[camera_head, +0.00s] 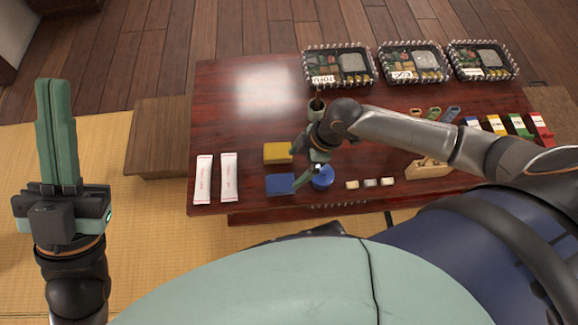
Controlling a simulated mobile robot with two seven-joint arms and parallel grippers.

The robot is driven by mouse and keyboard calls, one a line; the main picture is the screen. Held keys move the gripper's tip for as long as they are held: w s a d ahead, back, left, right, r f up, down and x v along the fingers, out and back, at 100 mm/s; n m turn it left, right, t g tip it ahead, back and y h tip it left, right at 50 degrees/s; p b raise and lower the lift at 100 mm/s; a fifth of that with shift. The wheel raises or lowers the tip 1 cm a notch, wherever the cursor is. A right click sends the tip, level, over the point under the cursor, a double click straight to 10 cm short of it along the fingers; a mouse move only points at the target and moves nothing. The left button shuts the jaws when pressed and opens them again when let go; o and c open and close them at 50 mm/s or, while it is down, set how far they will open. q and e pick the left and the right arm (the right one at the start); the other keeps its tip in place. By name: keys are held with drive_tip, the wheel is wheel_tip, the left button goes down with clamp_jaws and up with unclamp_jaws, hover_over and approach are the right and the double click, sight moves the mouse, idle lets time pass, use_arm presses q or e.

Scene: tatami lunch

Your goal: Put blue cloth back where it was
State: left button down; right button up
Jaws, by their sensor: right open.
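A flat blue cloth (279,184) lies on the dark red table near its front edge, just below a yellow cloth (277,153). My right gripper (306,178) reaches down over the table at the right end of the blue cloth. It is open, and a green finger overlaps the cloth's right edge; I cannot tell whether it touches. My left gripper (57,130) is raised at the far left, away from the table, with its green fingers together and nothing visible between them.
A round blue object (322,178) sits right beside my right gripper. A dark cup (316,106) stands behind it. Two white packets (216,178) lie at the left. Lunch trays (340,66) line the back. Small blocks (369,183) and a wooden holder (428,168) are to the right.

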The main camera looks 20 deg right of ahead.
drive_tip(key=w+a+r+m+t+y, duration=0.1)
drive_tip(key=w+a+r+t+y, duration=0.2)
drive_tip(key=r, duration=0.4)
drive_tip(key=a+r+m+t+y, duration=0.1)
drive_tip(key=a+r+t+y, duration=0.1)
drive_tip(key=a+r+t, duration=0.35)
drive_tip(key=w+a+r+m+t+y, duration=0.1)
drive_tip(key=w+a+r+t+y, duration=0.1)
drive_tip(key=r, duration=0.6)
drive_tip(key=s+d+r+t+y, duration=0.1)
drive_tip(key=s+d+r+t, duration=0.1)
drive_tip(key=r, duration=0.6)
drive_tip(key=s+d+r+t+y, duration=0.1)
drive_tip(key=s+d+r+t, duration=0.2)
drive_tip(key=r, duration=0.4)
drive_tip(key=s+d+r+t+y, duration=0.2)
drive_tip(key=s+r+t, duration=0.3)
drive_tip(key=r, duration=0.3)
drive_tip(key=shift+d+r+n, duration=0.3)
drive_tip(key=shift+d, duration=0.25)
drive_tip(key=shift+p, duration=0.3)
